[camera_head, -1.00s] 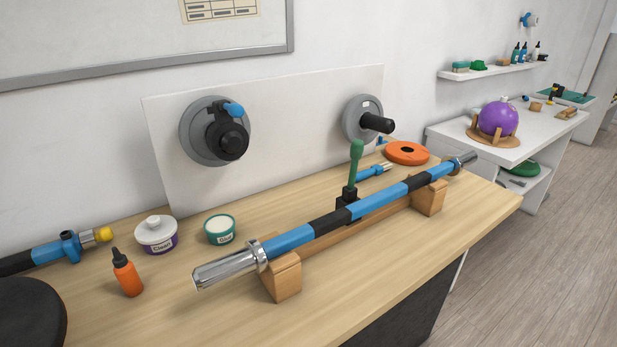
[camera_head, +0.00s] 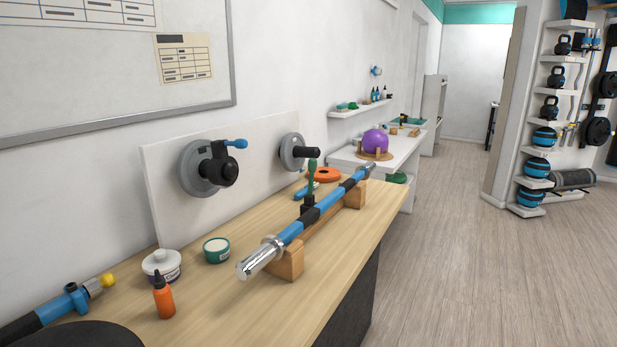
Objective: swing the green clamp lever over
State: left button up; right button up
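The green clamp lever (camera_head: 312,180) stands upright from a black clamp block (camera_head: 307,206) on the wooden bench. The clamp sits at the middle of a blue and black bar (camera_head: 330,200) with chrome ends. The bar rests on two wooden cradle blocks (camera_head: 288,264). Neither of my grippers is in the picture. A blue and black jointed arm with a yellow tip at the lower left lies along the bench; I cannot tell what it belongs to.
On the bench are an orange bottle (camera_head: 164,296), a white tub (camera_head: 161,264), a green tub (camera_head: 216,250) and an orange disc (camera_head: 323,174). A white panel (camera_head: 160,190) with two round grey mounts stands behind. Open floor (camera_head: 460,270) lies to the right, before a weights rack (camera_head: 548,120).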

aim_at(312, 165)
jog(key=u, duration=0.5)
jog(key=i+l+u, duration=0.2)
jog(key=l, duration=0.15)
jog(key=i+l+u, duration=0.15)
jog(key=l, duration=0.2)
jog(key=i+l+u, duration=0.2)
jog(key=l, duration=0.15)
jog(key=l+u, duration=0.15)
jog(key=l, duration=0.2)
jog(key=i+l+u, duration=0.2)
jog(key=l, duration=0.25)
jog(key=k+j, duration=0.05)
jog(key=k, duration=0.05)
